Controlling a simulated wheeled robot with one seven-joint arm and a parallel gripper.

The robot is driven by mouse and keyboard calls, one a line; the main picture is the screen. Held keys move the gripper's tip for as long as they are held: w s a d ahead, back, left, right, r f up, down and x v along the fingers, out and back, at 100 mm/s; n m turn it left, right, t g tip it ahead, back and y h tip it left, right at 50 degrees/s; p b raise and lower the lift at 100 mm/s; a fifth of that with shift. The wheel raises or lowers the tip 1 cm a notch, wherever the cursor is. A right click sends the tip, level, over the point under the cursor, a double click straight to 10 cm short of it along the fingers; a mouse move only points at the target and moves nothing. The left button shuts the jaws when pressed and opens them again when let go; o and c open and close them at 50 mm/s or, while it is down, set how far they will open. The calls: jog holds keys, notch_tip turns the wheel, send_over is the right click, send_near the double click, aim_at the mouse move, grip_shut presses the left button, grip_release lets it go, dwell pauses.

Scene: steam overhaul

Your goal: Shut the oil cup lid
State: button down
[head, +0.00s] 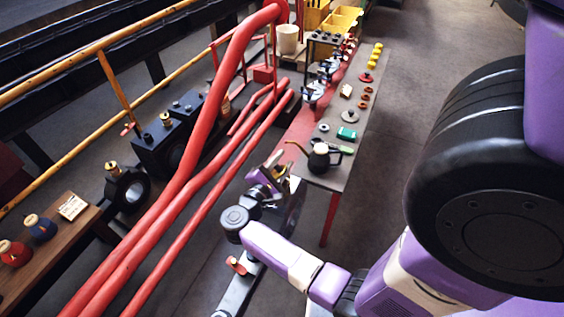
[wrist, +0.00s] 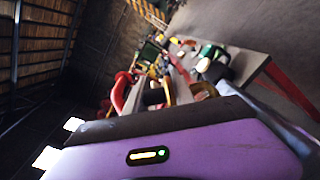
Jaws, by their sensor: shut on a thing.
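I cannot single out the oil cup lid for certain. A small brass fitting (head: 165,119) stands on a black block, and another brass fitting (head: 111,168) sits on top of a black ring-shaped housing (head: 128,189); either may be an oil cup. My gripper (head: 276,168) is in the middle of the head view, by the near end of the narrow table and right of the red pipes, well apart from both fittings. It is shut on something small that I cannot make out. In the wrist view my purple gripper body fills the bottom and hides what is between the fingers.
Thick red pipes (head: 185,183) run between my gripper and the brass fittings. A dark oil can (head: 318,161) stands on the near end of the narrow table (head: 322,178). A yellow rail (head: 92,67) runs along the left. The floor right of the table is clear.

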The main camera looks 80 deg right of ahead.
jog(key=shift+s+a+f+m+b, duration=0.1)
jog(key=shift+s+f+m+b, duration=0.2)
jog(key=shift+m, duration=0.3)
dwell(2.6)
jog(key=shift+r, duration=0.1)
dwell(0.4)
jog(key=c, duration=1.2)
grip_release()
jog(key=shift+c, duration=0.2)
jog(key=shift+w+a, duration=0.1)
jog(key=shift+a, duration=0.05)
